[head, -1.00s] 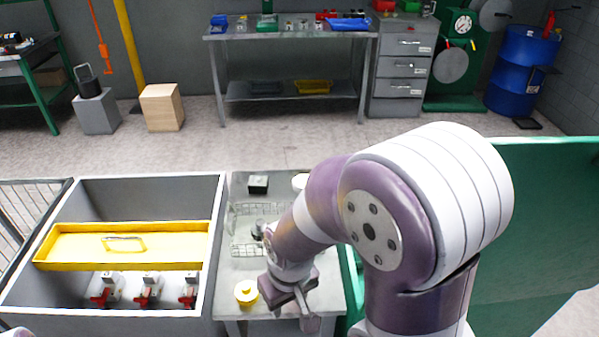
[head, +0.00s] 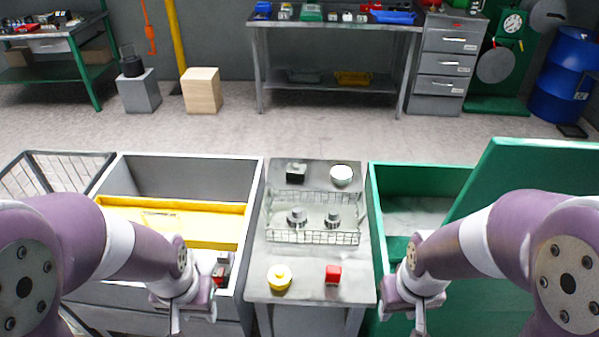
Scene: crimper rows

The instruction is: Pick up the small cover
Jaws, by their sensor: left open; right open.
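A small round yellow piece with a pale knob (head: 279,277), which looks like the small cover, sits at the front left of the grey bench (head: 308,291). My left gripper (head: 190,318) is open to its left and apart from it, over the front of the grey bin. My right gripper (head: 416,318) is open to the right of the bench, in front of the green bin. Both grippers look empty. A larger yellow panel with a handle (head: 170,222) lies in the grey bin, partly hidden by my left arm.
A wire basket (head: 315,238) behind holds two metal parts. A black block (head: 296,173) and white bowl (head: 342,175) stand at the back. The green bin (head: 376,205) has a raised lid (head: 535,170).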

